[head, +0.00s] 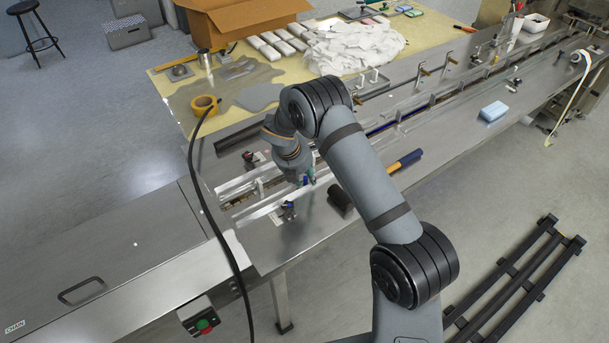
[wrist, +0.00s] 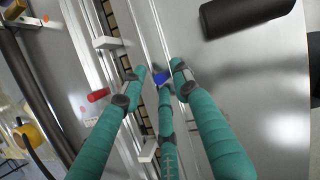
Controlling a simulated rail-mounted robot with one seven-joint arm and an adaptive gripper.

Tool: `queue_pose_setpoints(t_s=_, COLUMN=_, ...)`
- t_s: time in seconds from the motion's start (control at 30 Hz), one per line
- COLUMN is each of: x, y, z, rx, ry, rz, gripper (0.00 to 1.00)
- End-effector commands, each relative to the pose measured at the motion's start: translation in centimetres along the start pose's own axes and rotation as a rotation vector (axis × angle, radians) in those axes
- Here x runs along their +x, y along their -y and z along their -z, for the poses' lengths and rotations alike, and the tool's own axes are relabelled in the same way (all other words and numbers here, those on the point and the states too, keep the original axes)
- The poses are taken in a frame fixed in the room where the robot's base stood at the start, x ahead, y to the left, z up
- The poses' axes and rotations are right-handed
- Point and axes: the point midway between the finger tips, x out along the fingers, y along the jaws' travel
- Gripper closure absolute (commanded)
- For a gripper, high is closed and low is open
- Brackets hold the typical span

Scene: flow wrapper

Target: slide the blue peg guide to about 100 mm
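The blue peg guide (wrist: 161,77) shows in the wrist view as a small blue block beside a long metal rail. My gripper (wrist: 160,70) has teal fingers that point at it, one on each side and a third just below it in the picture. Gaps show between the side fingertips and the blue piece, so the gripper looks open around it. Whether the third finger touches it I cannot tell. In the head view my gripper (head: 309,178) is low over the near rail, and my arm hides part of it. No scale reading is legible.
A red peg (wrist: 98,95) lies across the channel from the blue one. A dark cylinder (head: 340,199) lies on the steel table close to my gripper; it also shows in the wrist view (wrist: 246,14). A black cable hangs at left.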

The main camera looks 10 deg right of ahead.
Motion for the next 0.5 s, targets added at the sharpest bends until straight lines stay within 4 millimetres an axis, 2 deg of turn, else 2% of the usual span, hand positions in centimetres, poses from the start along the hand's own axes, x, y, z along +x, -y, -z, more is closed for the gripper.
queue_pose_setpoints(t_s=0.27, x=0.17, y=-0.01, z=-0.02, rx=0.001, ry=0.0, rz=-0.001, gripper=0.7)
queue_pose_setpoints(t_s=0.5, x=0.16, y=-0.01, z=-0.01, rx=0.001, ry=0.0, rz=-0.001, gripper=0.83)
